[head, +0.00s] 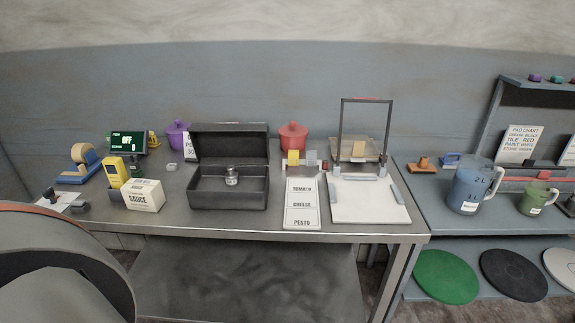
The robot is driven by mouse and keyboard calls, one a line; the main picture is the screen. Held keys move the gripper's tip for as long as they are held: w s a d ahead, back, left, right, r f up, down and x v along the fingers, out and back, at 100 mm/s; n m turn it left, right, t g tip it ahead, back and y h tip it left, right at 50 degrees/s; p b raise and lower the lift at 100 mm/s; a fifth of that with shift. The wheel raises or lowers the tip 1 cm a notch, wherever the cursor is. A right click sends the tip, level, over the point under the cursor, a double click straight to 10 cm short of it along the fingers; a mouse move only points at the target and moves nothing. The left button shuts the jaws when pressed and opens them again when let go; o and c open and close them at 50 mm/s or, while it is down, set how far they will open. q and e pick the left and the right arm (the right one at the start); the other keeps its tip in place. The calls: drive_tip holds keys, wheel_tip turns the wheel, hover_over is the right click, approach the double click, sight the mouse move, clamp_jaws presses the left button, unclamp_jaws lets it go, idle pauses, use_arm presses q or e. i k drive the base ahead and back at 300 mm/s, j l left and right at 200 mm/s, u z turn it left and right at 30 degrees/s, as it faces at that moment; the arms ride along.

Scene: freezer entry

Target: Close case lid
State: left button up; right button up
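A black case (228,195) stands on the metal table, left of its middle. Its lid (230,143) is raised at the back, roughly upright, so the case is open. A small shiny metal weight-like object (232,177) shows inside the case. Neither of my grippers is in the head view. A large dark curved shape fills the lower left corner, with no fingers visible on it.
Left of the case are a sauce box (144,196), a yellow device (115,172), a tape dispenser (80,165) and a display (127,142). Right of it are a label card (302,204), a red pot (293,137) and a framed stand (366,130). Jugs stand farther right.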

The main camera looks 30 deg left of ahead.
sight(214, 143)
drive_tip(key=u, duration=1.45)
